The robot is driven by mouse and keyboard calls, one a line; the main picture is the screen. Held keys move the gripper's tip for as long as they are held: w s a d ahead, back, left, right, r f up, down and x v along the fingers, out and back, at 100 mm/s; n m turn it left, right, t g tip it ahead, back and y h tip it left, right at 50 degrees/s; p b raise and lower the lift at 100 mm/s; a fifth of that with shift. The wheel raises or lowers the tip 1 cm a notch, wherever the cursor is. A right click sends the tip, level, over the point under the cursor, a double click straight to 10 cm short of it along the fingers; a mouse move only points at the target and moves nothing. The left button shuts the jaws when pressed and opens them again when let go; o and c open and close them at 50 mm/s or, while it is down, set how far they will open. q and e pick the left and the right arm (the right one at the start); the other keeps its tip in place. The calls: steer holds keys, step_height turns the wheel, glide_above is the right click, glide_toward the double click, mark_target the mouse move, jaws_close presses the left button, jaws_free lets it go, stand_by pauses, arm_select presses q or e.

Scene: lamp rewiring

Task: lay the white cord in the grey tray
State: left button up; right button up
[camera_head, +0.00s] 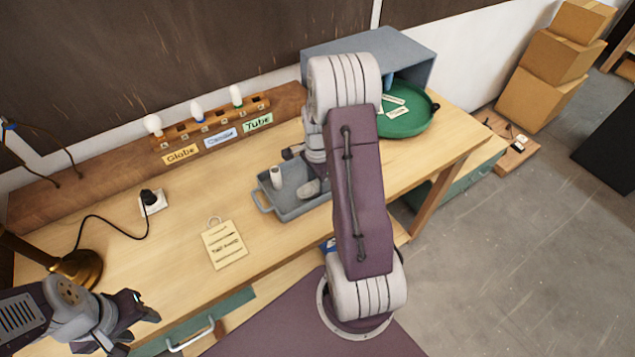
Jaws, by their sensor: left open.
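The grey tray (264,201) sits on the workbench near its front edge, partly hidden behind my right arm. A small white cylinder (276,177) stands in its left part. I cannot make out the white cord in or beside the tray; part of the tray is hidden. My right gripper (291,153) is over the tray's far side, largely hidden by my own arm, and its jaws cannot be judged. My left gripper (138,332) is open and empty at the lower left, at the bench's front edge, well apart from the tray.
A brass lamp base (80,268) has a black cord running to a plug on a white socket (153,203). A tag (225,245) lies left of the tray. Behind are a bulb rack (213,125), a green round tray (408,122) and a blue-grey box (410,47). Bare bench lies centre-left.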

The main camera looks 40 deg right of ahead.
mark_target(318, 184)
step_height(318, 184, up, 12)
steer(key=s+a+f+n, duration=0.2)
steer(key=s+a+n, duration=0.2)
steer(key=a+n, duration=0.4)
steer(key=s+a+f+n+t, duration=0.1)
steer(key=s+a+f+n, duration=0.1)
steer(key=s+a+n, duration=0.3)
steer(key=a+n, duration=0.4)
steer(key=n, duration=0.2)
steer(key=shift+a+f+p, duration=0.15)
steer(key=shift+f+p, duration=0.1)
steer(key=shift+p, duration=0.05)
steer(key=shift+s, duration=0.15)
